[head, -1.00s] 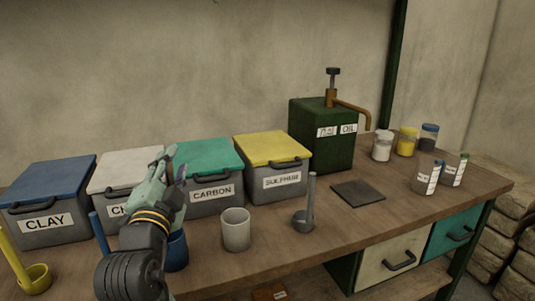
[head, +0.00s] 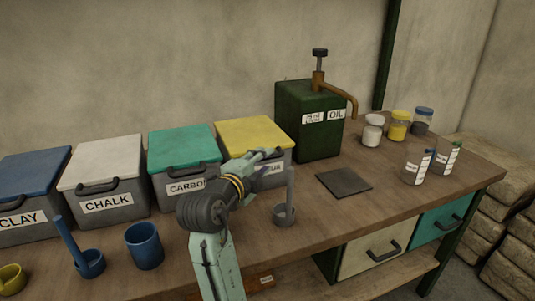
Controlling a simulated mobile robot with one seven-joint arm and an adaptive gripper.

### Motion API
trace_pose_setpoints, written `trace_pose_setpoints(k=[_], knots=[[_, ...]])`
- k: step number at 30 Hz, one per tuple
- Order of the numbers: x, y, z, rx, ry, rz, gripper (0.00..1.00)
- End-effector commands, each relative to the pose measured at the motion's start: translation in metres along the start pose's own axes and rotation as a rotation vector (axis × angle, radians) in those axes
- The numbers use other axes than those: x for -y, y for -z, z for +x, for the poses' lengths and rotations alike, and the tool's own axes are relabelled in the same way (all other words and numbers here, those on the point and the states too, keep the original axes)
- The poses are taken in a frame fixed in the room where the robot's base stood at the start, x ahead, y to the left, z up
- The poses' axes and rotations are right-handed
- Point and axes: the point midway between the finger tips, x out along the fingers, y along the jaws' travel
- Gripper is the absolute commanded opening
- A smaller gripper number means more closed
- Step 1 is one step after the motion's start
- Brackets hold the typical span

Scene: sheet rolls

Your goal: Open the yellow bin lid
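The sulphur bin with the yellow lid (head: 252,134) stands at the back of the bench, and its lid is shut. My gripper (head: 272,160) is in front of this bin, by the lid's front edge and handle, and covers much of the label. The fingers are small and partly blurred into the bin behind them. I cannot tell whether they touch the handle or whether they are open.
Bins with a green lid (head: 181,147), white lid (head: 101,160) and blue lid (head: 32,171) stand to the left. A green oil can (head: 309,121) stands right of the yellow-lidded bin. A grey scoop (head: 284,213) stands close in front. A dark flat plate (head: 344,182) lies to the right.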

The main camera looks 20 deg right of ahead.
Motion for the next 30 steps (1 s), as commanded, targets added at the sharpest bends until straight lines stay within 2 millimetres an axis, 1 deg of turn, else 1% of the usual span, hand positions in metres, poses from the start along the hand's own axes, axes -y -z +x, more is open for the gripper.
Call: trace_pose_setpoints(k=[1, 3, 7, 11, 18, 30], knots=[[0.001, 0.002, 0.009, -0.003, -0.002, -0.001, 0.31], [0.002, 0.001, 0.018, -0.001, 0.000, -0.002, 0.31], [0.001, 0.000, 0.030, 0.000, 0.001, -0.001, 0.31], [0.001, 0.000, 0.035, 0.001, 0.001, 0.000, 0.31], [0.000, 0.000, 0.035, 0.002, 0.002, 0.000, 0.30], [-0.001, -0.001, 0.035, 0.001, -0.002, -0.002, 0.04]])
